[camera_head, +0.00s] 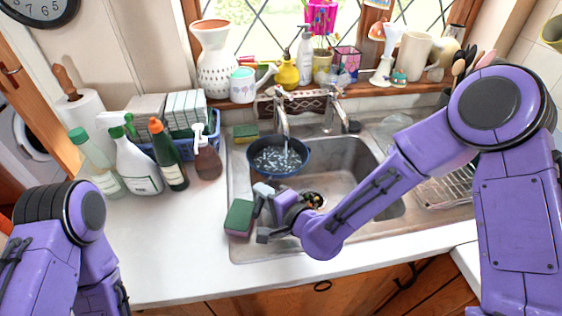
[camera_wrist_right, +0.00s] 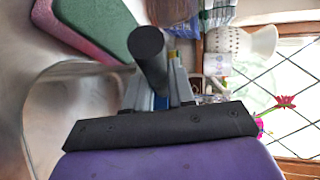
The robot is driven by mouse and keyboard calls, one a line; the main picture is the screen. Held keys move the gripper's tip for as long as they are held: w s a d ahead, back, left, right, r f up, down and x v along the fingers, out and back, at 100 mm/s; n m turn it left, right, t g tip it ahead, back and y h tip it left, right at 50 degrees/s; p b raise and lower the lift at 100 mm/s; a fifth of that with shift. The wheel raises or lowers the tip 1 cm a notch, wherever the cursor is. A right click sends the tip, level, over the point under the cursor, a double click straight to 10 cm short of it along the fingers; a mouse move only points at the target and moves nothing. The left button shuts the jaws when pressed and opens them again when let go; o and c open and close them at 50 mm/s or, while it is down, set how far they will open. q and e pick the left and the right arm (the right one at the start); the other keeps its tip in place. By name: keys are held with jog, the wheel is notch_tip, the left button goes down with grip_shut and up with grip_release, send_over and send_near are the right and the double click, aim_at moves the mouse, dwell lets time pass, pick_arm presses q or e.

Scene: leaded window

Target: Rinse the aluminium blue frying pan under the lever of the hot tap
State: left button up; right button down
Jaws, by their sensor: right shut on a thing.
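The blue frying pan (camera_head: 258,166) is over the left part of the sink, under the spout of the left tap (camera_head: 281,121). Water seems to run from the spout into it, and its inside looks speckled and wet. A second tap (camera_head: 331,108) stands to the right; no marking shows which is hot. My right gripper (camera_head: 264,200) is shut on the pan's handle at the sink's front left. In the right wrist view the dark handle (camera_wrist_right: 148,55) stands up between the fingers (camera_wrist_right: 160,90); the pan's bowl is not clear there. Of my left arm only links show; its gripper is out of view.
A green and pink sponge (camera_head: 239,216) lies just left of my right gripper. Another sponge (camera_head: 245,131) lies behind the pan. Several bottles (camera_head: 137,165) and a blue crate (camera_head: 215,122) stand on the left counter. A dish rack (camera_head: 447,188) is at right. The front left counter is clear.

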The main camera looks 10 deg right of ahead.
jog(key=shift+s+a, duration=1.65)
jog(key=shift+a, duration=0.3)
jog(key=shift+r, duration=0.1)
jog(key=s+a+r+p, duration=0.2)
jog(key=a+r, duration=0.1)
jog(key=shift+s+r, duration=0.2)
jog(key=shift+s, duration=0.15)
jog(key=shift+s+a+r+p, duration=0.3)
jog(key=shift+a, duration=0.1)
